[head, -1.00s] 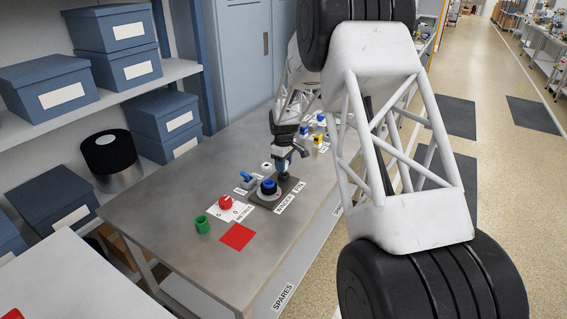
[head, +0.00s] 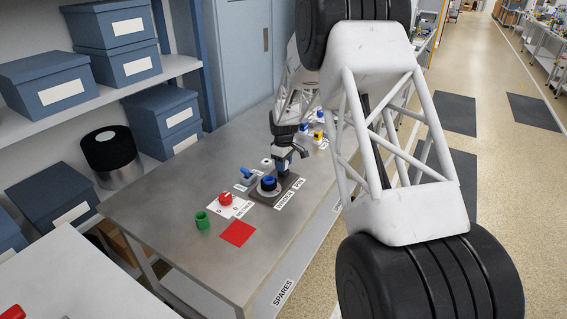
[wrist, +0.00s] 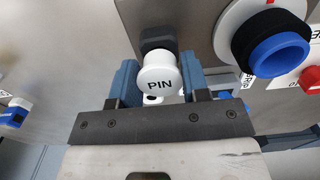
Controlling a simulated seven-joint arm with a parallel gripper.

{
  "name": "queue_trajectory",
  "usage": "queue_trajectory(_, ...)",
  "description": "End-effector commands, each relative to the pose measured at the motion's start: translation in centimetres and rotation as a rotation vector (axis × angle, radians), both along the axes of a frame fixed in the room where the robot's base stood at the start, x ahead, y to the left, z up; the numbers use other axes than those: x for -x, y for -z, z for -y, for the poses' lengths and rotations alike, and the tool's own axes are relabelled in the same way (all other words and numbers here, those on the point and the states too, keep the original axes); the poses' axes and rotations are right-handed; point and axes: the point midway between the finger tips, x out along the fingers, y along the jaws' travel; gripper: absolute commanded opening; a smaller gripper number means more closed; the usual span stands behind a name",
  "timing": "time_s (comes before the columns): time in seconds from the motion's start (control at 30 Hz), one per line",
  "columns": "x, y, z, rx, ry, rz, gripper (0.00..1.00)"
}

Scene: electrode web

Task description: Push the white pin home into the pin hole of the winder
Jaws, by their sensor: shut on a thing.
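The white pin (wrist: 159,76), with PIN lettered on its round head, sits between the two blue fingers of my gripper (wrist: 158,88) in the wrist view. The fingers are shut on it. A dark block lies just beyond the pin; the pin's far end and the pin hole are hidden. The winder (head: 290,187) is a dark plate with a blue-and-black roll (head: 269,183) on a pale disc. The roll also shows at upper right in the wrist view (wrist: 278,50). In the head view my gripper (head: 283,171) is low at the plate's back edge, behind the roll.
A red knob (head: 226,198) and a blue-handled switch (head: 247,176) stand left of the winder. A green cup (head: 202,220) and a red square (head: 238,233) lie nearer the front. Blue and yellow items (head: 318,136) stand farther back. The table's front left is clear.

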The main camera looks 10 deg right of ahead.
Motion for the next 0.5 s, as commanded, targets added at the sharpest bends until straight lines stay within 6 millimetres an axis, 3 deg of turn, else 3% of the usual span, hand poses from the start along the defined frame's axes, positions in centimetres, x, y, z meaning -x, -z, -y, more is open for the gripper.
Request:
queue_trajectory(0.13, 0.00, 0.26, 0.00, 0.000, 0.000, 0.000, 0.14)
queue_trajectory(0.17, -0.01, 0.26, -0.01, 0.000, 0.000, 0.000, 0.44)
queue_trajectory(0.33, -0.01, 0.24, 0.00, 0.000, 0.000, 0.000, 0.70)
queue_trajectory(0.5, -0.01, 0.24, 0.01, 0.000, 0.000, 0.000, 0.72)
